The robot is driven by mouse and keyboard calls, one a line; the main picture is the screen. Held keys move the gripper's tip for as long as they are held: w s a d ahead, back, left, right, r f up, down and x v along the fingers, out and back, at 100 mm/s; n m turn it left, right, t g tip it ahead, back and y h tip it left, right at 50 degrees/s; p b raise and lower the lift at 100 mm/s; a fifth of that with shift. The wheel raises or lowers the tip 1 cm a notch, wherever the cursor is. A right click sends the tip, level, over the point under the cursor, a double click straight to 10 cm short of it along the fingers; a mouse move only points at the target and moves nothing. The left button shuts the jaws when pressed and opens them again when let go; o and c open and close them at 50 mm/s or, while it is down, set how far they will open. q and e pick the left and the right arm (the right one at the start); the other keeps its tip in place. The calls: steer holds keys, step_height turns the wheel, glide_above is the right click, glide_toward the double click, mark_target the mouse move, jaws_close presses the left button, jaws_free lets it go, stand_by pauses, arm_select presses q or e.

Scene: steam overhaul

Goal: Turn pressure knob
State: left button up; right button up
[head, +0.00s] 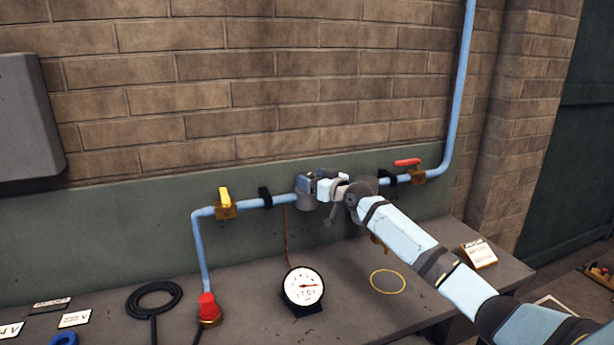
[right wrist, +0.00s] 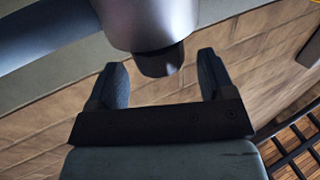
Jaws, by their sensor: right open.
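My right gripper (head: 310,186) is at a grey fitting (head: 307,203) in the blue pipe, which it partly hides in the head view. In the right wrist view, a pale metal cylinder (right wrist: 150,25) ends in a dark round knob (right wrist: 161,62). The knob's end lies between the two open fingertips, with a visible gap on both sides. The fingers do not grip it. A round white pressure gauge (head: 303,286) stands on the bench below. My left gripper is not in view.
A yellow-handled valve (head: 225,206) is left of the fitting, and a red-handled valve (head: 409,166) is right of it. The grey bench (head: 345,262) holds a red-capped fitting (head: 208,308), a black hose coil (head: 154,299), cards and a white box (head: 479,254). A brick wall stands behind.

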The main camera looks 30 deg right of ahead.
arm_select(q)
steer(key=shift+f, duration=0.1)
arm_select(e)
steer(key=shift+w+a, duration=0.2)
steer(key=shift+w, duration=1.2)
steer(key=shift+c, duration=0.2)
